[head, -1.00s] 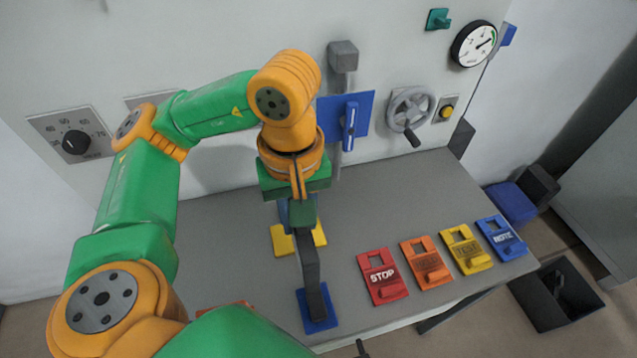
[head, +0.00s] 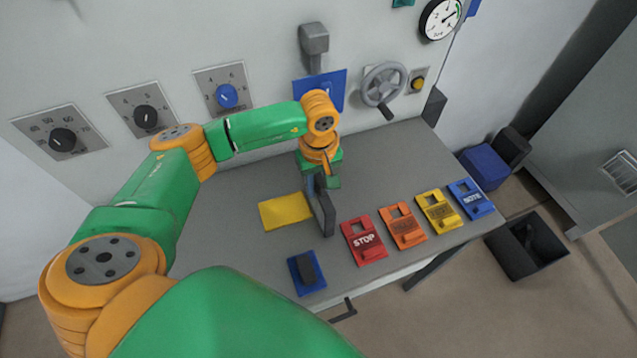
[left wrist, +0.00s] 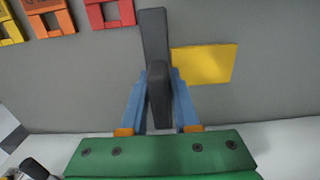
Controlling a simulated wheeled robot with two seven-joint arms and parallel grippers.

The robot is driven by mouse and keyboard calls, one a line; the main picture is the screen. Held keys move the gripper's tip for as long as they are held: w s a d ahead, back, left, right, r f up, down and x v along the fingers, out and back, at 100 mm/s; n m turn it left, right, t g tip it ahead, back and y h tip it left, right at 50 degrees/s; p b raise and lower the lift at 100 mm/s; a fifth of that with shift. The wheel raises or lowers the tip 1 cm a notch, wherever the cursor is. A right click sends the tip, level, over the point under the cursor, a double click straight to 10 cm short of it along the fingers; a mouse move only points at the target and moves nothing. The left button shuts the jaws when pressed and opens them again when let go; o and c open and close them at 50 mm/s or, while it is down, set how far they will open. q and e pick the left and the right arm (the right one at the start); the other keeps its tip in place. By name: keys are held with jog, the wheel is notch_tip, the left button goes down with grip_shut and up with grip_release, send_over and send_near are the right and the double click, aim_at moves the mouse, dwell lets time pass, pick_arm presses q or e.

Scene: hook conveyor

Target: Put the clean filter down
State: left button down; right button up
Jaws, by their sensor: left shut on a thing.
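My left gripper (head: 318,187) is shut on a dark grey flat filter (head: 327,215) by its handle. I take it as the clean filter; it stands on edge just right of the yellow mat (head: 285,212). I cannot tell whether its lower edge touches the table. In the left wrist view the filter (left wrist: 154,32) is between the blue fingers (left wrist: 160,98), with the yellow mat (left wrist: 206,64) beside it. A blue mat (head: 298,283) with a dark block (head: 307,266) on it lies near the table's front edge. My right gripper is out of view.
Red (head: 363,241), orange (head: 403,226), yellow (head: 438,211) and blue (head: 471,199) tags lie in a row on the grey table (head: 380,165) to the right. The wall behind carries dials, a handwheel (head: 385,84) and a gauge (head: 440,19). The mat's top is bare.

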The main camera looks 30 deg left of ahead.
pick_arm(q)
jog(key=c, duration=0.7)
grip_release()
jog(key=shift+o, duration=0.2)
